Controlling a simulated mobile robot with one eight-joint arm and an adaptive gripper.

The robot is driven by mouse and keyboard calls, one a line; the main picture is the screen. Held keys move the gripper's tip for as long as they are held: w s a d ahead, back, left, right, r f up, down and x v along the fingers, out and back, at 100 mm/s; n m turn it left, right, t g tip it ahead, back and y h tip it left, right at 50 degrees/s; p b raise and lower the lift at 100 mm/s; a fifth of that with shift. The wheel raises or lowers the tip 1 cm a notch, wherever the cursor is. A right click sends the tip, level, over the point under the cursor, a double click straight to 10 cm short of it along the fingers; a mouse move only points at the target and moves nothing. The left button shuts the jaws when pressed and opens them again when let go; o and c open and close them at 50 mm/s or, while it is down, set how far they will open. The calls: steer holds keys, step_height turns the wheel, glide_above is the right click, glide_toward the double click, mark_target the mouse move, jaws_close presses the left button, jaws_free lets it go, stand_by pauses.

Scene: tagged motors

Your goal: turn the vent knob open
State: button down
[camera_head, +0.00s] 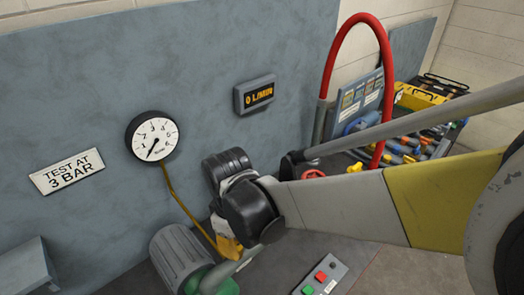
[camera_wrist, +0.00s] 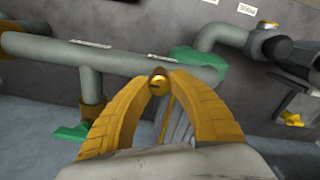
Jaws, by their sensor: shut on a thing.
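The vent knob appears to be the small round brass knob with a dark slot (camera_wrist: 158,82) at the end of a grey pipe in the wrist view. My gripper (camera_wrist: 160,90) has its two yellow ribbed fingers closed in around this knob, one on each side. In the head view my gripper (camera_head: 228,246) is low, beside a ribbed grey cylinder, and the knob is hidden behind my wrist.
A round gauge (camera_head: 153,137) has its needle pointing lower left. A sign (camera_head: 67,171) reads "TEST AT 3 BAR" and a display (camera_head: 255,94) reads 0 L/MIN. Grey pipes (camera_wrist: 115,61) with green fittings (camera_wrist: 202,57) surround the fingers. A button box (camera_head: 320,277) stands below.

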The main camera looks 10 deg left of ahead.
mark_target(237, 246)
stand_by(0.4)
steer(key=c, duration=1.2)
jaws_free()
steer(key=shift+o, duration=0.2)
step_height(237, 246, up, 12)
